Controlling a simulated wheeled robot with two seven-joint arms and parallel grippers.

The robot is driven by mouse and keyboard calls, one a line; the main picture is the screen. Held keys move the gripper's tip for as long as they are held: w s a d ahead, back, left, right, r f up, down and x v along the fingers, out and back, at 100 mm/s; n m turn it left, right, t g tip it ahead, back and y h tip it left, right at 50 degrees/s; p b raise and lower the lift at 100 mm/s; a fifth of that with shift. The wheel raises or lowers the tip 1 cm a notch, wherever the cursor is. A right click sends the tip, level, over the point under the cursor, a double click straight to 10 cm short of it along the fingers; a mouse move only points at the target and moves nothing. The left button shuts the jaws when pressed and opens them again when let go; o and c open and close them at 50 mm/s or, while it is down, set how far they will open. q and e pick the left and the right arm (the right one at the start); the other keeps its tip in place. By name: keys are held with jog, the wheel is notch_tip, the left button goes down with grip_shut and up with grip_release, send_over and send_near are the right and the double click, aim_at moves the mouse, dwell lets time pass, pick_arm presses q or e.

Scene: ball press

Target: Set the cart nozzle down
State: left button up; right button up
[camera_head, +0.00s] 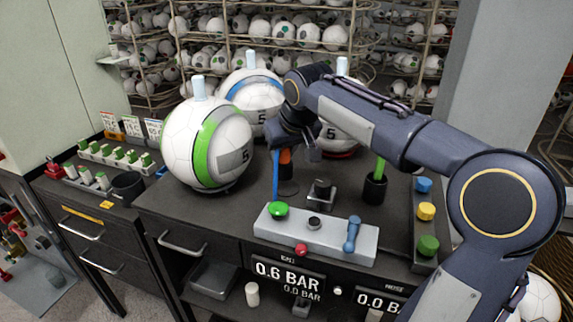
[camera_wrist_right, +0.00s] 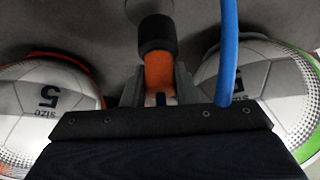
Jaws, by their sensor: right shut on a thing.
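The cart nozzle (camera_head: 285,157) has an orange body and hangs under my right gripper (camera_head: 293,148). In the right wrist view the orange nozzle (camera_wrist_right: 159,70) is between the two grey fingers, which are shut on it. A black cylinder (camera_wrist_right: 157,34) is at its far end; I cannot tell whether it is part of the nozzle or a holder. A blue hose (camera_head: 275,178) runs down beside the nozzle, and shows right of it in the wrist view (camera_wrist_right: 229,50). A dark round spot (camera_head: 287,187) lies on the bench below the nozzle. My left gripper is not in view.
Balls with green (camera_head: 206,147), blue (camera_head: 253,98) and red bands stand behind and beside my right gripper. A grey control panel (camera_head: 316,238) is in front.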

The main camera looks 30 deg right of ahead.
aim_at(286, 165)
jog(key=shift+w+d+f, duration=0.25)
jog(key=shift+d+f, duration=0.15)
jog(key=shift+f, duration=0.15)
jog(key=shift+w+d+f, duration=0.1)
jog(key=shift+f, duration=1.65)
jog(key=shift+f+b, duration=0.2)
jog(key=shift+b, duration=0.15)
jog(key=o, duration=1)
jog(key=shift+o, duration=0.2)
